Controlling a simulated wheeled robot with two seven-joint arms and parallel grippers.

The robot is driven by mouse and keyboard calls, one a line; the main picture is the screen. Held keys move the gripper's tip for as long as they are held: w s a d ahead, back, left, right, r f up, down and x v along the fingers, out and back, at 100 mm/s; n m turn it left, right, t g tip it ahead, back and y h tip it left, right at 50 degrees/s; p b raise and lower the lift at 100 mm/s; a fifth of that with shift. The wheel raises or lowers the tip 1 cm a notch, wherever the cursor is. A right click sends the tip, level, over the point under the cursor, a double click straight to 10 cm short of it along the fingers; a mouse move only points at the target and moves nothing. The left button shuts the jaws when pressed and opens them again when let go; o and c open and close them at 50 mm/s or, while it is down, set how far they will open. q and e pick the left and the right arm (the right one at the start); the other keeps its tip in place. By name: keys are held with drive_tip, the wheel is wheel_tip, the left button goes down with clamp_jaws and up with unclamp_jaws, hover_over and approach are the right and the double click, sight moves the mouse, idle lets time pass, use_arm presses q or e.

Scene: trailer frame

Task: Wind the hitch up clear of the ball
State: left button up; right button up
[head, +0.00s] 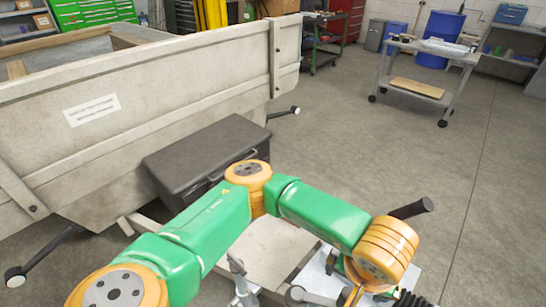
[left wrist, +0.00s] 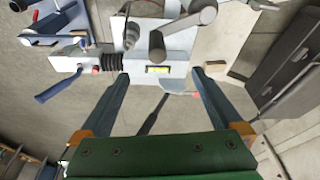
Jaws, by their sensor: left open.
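My left gripper (left wrist: 160,73) is open, with nothing between its fingers that I can tell is held. In the head view its fingers are hidden behind my green and orange left arm. Beyond the fingertips, the left wrist view shows the pale drawbar plate (left wrist: 177,70) with a small yellow level vial. A black bellows (left wrist: 110,62) runs left from it toward the hitch end. A grey cylinder on an arm (left wrist: 200,14) and a dark grip (left wrist: 157,46) stand over the plate. The ball is not clearly visible. My right gripper is not in view.
The trailer body (head: 150,80) fills the left of the head view. A dark toolbox (head: 205,150) sits in front of it. A wheeled cart (head: 425,70) stands at the back right. The floor between is clear. A blue lever (left wrist: 58,86) sticks out near the bellows.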

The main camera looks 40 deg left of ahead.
sight(347, 295)
use_arm(q)
drive_tip(key=b+x, duration=0.1)
drive_tip(key=x, duration=0.1)
drive_tip(key=s+b+x, duration=0.1)
drive_tip(key=b+x, duration=0.1)
drive_tip(key=x, duration=0.1)
drive_tip(key=b+x, duration=0.1)
drive_tip(key=x, duration=0.2)
drive_tip(key=shift+s+d+f, duration=0.3)
drive_tip(key=shift+s+f, duration=0.05)
drive_tip(key=shift+f, duration=0.1)
drive_tip(key=shift+r, duration=0.2)
drive_tip(key=c, duration=0.4)
clamp_jaws()
drive_tip(key=shift+w+a, duration=0.1)
drive_tip(key=shift+w, duration=0.05)
